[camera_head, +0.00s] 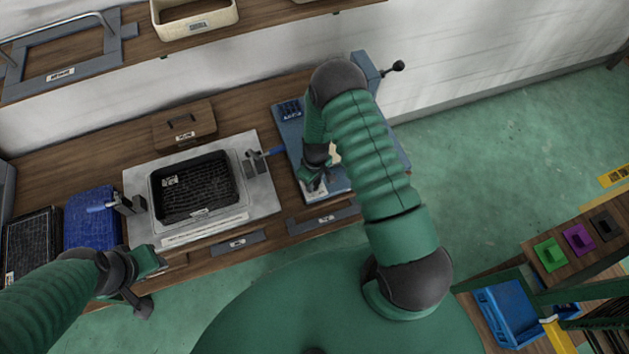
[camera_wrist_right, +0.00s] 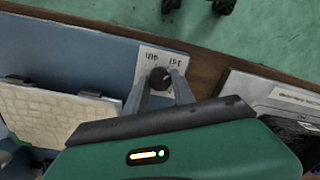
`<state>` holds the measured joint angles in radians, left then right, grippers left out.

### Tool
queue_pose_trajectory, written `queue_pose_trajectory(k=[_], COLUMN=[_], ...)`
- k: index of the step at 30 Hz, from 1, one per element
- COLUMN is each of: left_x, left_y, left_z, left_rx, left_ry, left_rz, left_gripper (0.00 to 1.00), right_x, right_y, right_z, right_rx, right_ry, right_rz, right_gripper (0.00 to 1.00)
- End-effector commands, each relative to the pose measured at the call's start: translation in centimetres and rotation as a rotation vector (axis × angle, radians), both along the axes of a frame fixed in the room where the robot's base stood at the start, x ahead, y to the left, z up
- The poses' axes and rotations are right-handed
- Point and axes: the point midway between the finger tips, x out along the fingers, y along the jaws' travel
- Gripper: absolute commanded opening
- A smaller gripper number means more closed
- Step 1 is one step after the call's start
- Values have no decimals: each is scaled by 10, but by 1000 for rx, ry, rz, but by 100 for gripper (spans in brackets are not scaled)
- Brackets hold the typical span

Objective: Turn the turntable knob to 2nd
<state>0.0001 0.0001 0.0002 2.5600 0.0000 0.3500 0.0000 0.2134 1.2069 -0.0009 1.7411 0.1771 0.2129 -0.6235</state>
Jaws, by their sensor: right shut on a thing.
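The turntable knob (camera_wrist_right: 160,79) is small, dark and round. In the right wrist view it stands on a white label plate (camera_wrist_right: 153,57) with "1st" and "4th" readable; other marks are hidden. My right gripper (camera_wrist_right: 160,88) is shut on the knob, one finger on each side. In the head view my right gripper (camera_head: 316,184) is over the front part of the blue panel (camera_head: 290,132), and my arm covers much of that panel. The knob is too small to make out there. My left gripper (camera_head: 143,283) is at the bench's front edge, away from the knob; its jaws are unclear.
A black basket (camera_head: 205,212) sits on a metal plate (camera_head: 265,203) left of the blue panel. A brown lidded box (camera_head: 185,127) is behind it. A blue bin (camera_head: 92,218) is farther left. A lever with a black ball (camera_head: 398,66) sticks out at the panel's back right.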

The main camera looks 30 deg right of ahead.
Motion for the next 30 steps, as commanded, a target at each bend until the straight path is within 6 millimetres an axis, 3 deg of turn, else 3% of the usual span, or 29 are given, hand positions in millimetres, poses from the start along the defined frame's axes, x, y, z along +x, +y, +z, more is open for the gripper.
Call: queue_pose_trajectory(k=[14, 30], left_x=[0, 0], left_y=[0, 0], left_z=[-5, -24], left_rx=[0, 0], left_ry=[0, 0], left_rz=[0, 0], left_gripper=[36, 36], right_x=[3, 3], right_y=[-3, -4], right_z=[-1, -2], right_rx=[-6, -5], right_ry=[-6, -4], right_rz=[-70, -516], right_gripper=[0, 0])
